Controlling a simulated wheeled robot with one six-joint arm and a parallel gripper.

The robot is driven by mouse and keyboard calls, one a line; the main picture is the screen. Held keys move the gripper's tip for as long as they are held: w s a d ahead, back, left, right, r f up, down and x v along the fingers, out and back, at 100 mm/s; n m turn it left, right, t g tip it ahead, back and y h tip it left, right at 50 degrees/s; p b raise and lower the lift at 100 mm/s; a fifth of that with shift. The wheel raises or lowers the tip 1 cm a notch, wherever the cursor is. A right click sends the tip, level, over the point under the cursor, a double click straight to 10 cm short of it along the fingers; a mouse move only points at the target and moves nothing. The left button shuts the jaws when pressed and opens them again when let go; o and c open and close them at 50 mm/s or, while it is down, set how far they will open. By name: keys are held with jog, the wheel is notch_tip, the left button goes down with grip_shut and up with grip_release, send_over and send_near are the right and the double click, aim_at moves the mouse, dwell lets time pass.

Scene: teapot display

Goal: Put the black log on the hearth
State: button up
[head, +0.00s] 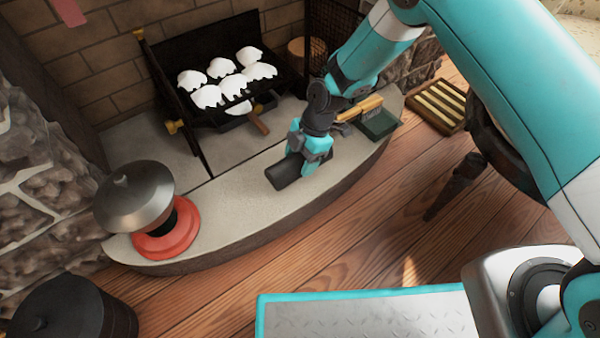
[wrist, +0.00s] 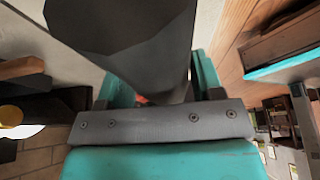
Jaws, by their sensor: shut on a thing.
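The black log (head: 284,177) is a dark, faceted cylinder. In the head view it lies at or just above the front part of the pale hearth (head: 240,205), and I cannot tell whether it touches the stone. My gripper (head: 304,164) is over the hearth, shut on the log, and hides its right end. In the wrist view the log (wrist: 125,35) fills the upper middle, held between the teal fingers.
A black grate (head: 225,122) with several white lumps stands behind on the hearth. A silver-lidded pot (head: 135,197) on a red base (head: 167,240) stands at the left end. A dark green tray (head: 377,124) with a brush (head: 360,108) lies at the right. Bare stone shows between.

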aim_at(300, 169)
jog(key=shift+f+b, duration=1.2)
jog(key=shift+f, duration=0.9)
jog(key=shift+f, duration=0.15)
jog(key=o, duration=1)
